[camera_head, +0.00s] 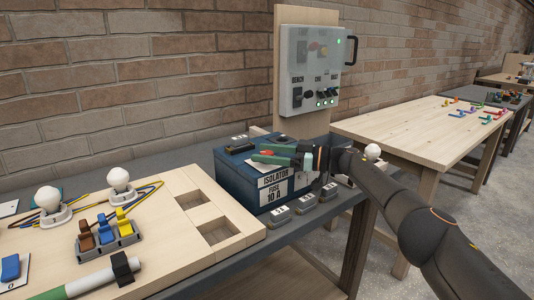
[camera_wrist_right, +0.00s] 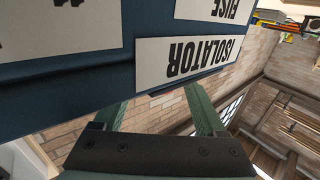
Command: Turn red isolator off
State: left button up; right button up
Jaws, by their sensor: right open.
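The blue box (camera_head: 238,182) labelled ISOLATOR and FUSE 10 A stands on the grey bench. A small red part, the isolator (camera_head: 267,153), shows on top of it between the green fingers of my right gripper (camera_head: 260,153). The gripper reaches in from the right, open, over the box's top. Whether its fingers touch the red part I cannot tell. In the right wrist view the box's labelled face (camera_wrist_right: 190,58) fills the upper left, with the open fingers (camera_wrist_right: 158,97) beside its edge; the red part is mostly hidden there. My left gripper is not in view.
A grey panel (camera_head: 312,75) with switches and green lights stands behind the box. A wooden board (camera_head: 180,225) with bulbs and coloured switches lies at left. Small grey blocks (camera_head: 281,216) line the bench edge. A wooden table (camera_head: 410,130) stands at right, its near part clear.

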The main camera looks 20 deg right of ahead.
jog(key=shift+s+d+p, duration=0.3)
jog(key=shift+d+p, duration=0.1)
jog(key=shift+d, duration=0.15)
jog(key=p+v, duration=0.1)
jog(key=v, duration=1)
jog(key=shift+d, duration=0.15)
